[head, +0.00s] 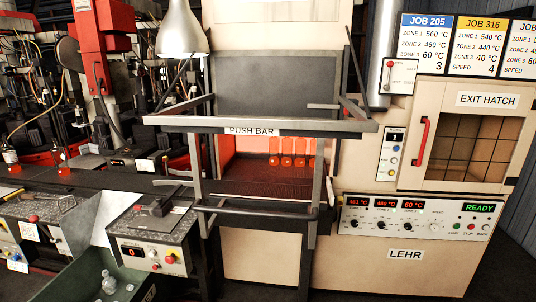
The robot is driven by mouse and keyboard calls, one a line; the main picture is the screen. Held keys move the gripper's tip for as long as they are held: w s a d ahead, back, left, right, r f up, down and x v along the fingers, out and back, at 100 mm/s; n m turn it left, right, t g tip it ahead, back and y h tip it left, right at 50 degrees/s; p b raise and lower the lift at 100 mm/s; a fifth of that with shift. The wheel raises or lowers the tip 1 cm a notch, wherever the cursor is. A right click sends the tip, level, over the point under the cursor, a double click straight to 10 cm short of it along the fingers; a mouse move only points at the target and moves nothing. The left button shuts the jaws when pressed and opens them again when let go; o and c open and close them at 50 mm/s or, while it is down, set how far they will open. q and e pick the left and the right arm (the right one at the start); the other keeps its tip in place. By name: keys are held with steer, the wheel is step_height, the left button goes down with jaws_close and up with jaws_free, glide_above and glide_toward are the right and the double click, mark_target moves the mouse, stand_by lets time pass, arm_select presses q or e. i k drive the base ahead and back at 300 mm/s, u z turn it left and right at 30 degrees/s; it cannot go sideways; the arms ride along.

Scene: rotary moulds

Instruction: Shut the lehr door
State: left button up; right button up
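The lehr (375,272) is a cream cabinet at the centre right. Its front mouth (230,152) stands open and glows orange, with several orange-lit bottles (287,152) in a row inside. A dark grey panel (275,85) stands above the mouth and looks like the raised door. The grey push bar (330,127), labelled PUSH BAR, crosses in front of the mouth's top. A dark horizontal bar (262,210) crosses below the mouth. Neither of my grippers shows in the head view.
The exit hatch (472,148) at the right has a red handle (422,141) and looks shut. A control panel (415,217) reads READY. A machine with a red column (101,45) and a console (150,235) stand at the left. A green bin (85,280) is at bottom left.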

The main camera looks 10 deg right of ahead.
mark_target(265, 83)
steer(key=z, duration=0.8)
steer(key=i, duration=1.55)
steer(key=u, duration=0.45)
